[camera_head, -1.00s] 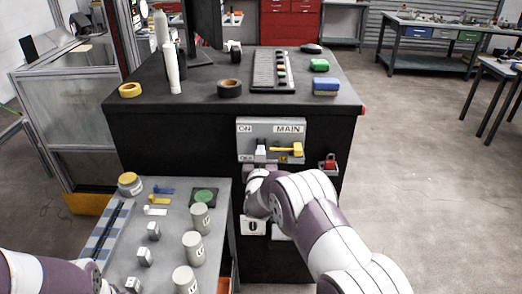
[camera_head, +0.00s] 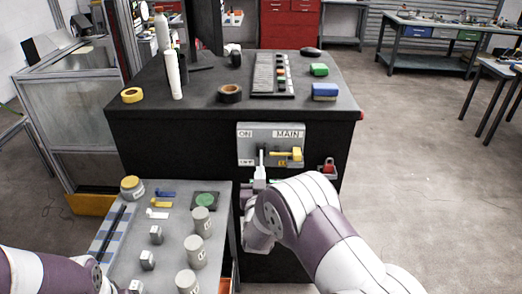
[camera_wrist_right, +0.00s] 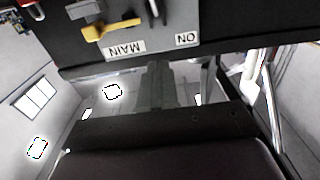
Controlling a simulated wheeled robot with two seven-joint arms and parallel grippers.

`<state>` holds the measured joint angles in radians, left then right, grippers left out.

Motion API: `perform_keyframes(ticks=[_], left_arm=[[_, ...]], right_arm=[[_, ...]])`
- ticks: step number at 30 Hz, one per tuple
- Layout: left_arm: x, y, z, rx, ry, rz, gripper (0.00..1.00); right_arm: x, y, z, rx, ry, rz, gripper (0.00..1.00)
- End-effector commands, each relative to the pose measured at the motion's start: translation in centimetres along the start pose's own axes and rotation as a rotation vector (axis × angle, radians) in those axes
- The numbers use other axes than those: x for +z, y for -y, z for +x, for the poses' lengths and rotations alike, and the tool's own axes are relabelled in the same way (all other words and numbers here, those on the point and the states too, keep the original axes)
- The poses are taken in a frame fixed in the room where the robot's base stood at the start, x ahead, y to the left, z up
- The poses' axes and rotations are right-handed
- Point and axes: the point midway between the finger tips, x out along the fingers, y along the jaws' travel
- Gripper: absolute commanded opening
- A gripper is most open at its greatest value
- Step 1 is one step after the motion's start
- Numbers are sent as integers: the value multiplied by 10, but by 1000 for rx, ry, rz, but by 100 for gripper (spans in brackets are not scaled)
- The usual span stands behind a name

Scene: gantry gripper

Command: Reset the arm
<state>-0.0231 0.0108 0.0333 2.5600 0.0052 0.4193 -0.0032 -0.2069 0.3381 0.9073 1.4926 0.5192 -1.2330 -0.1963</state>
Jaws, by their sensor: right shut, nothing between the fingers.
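The grey switch panel (camera_head: 285,135) marked ON and MAIN is on the front of the black cabinet. It has a yellow handle (camera_head: 288,155) on its right and a dark lever (camera_head: 261,153) on its left. My right gripper (camera_head: 260,174) is just below the lever, shut and empty, partly hidden by my right arm. In the right wrist view, upside down, its closed fingers (camera_wrist_right: 155,72) point at the panel (camera_wrist_right: 180,28), with the yellow handle (camera_wrist_right: 110,29) to their left. My left arm enters at the lower left; its gripper is out of view.
A small red padlock-like item (camera_head: 328,166) is right of the panel. The cabinet top (camera_head: 200,95) holds tape rolls, bottles and a keyboard-like strip. A grey side table (camera_head: 180,225) with several cylinders and blocks is left of my right arm. Open floor (camera_head: 430,170) lies right.

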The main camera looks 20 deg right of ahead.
Motion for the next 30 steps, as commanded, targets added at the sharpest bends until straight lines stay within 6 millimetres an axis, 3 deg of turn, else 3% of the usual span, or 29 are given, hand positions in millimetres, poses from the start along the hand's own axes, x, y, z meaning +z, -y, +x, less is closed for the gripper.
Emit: perform_keyframes(ticks=[11,14,17,18,20,21,25,27,29,30], left_arm=[[0,0,0,0,0,0,0],[0,0,0,0,0,0,0],[0,0,0,0,0,0,0],[0,0,0,0,0,0,0],[0,0,0,0,0,0,0],[0,0,0,0,0,0,0],[0,0,0,0,0,0,0],[0,0,0,0,0,0,0],[0,0,0,0,0,0,0],[0,0,0,0,0,0,0]], right_arm=[[2,1,0,-3,12,7,0],[35,8,-6,-48,159,12,0],[93,20,-47,-160,520,-15,0],[108,20,-76,-208,700,-35,0],[115,8,-128,-260,963,-75,0],[112,-6,-165,-280,1117,-107,0],[83,-55,-259,-289,1444,-205,0],[65,-77,-291,-278,1526,-239,0],[50,-90,-304,-270,1531,-251,0],[42,-93,-301,-265,1498,-242,0]])
